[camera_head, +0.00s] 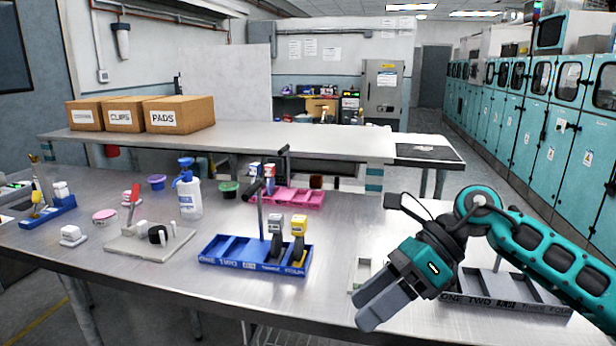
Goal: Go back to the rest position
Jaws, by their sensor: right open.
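My right gripper (378,304) comes in from the right on a teal arm and hangs over the front right of the steel table (150,262). Its grey fingers point down and to the left, and nothing shows between them. The gripper is open. A blue tray (225,262) with labelled slots stands to its left, apart from it. A white-topped module (276,224) and a yellow-topped module (298,225) stand in the blue tray's right part. A dark grey tray (505,303) lies behind my right arm, partly hidden. My left gripper is not in view.
A pink tray (290,197) with modules stands behind the blue one. A spray bottle (188,190), tubs and a pale board (150,244) with a red-handled part occupy the left. Boxes (180,114) sit on the back bench. The table's front edge is clear left of my gripper.

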